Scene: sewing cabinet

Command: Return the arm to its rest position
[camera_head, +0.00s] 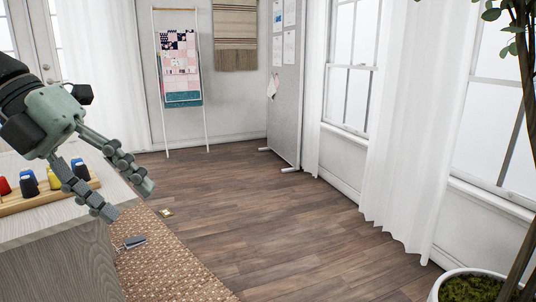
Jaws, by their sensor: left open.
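My left gripper (127,196) comes in from the upper left. Its two fingers are spread apart with nothing between them. My right gripper is not in view.
Coloured spools, such as a yellow one (54,178), stand in the tray, partly hidden behind my gripper. A small dark object (134,242) lies on the brown rug (165,262). A potted plant (470,287) stands at lower right.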

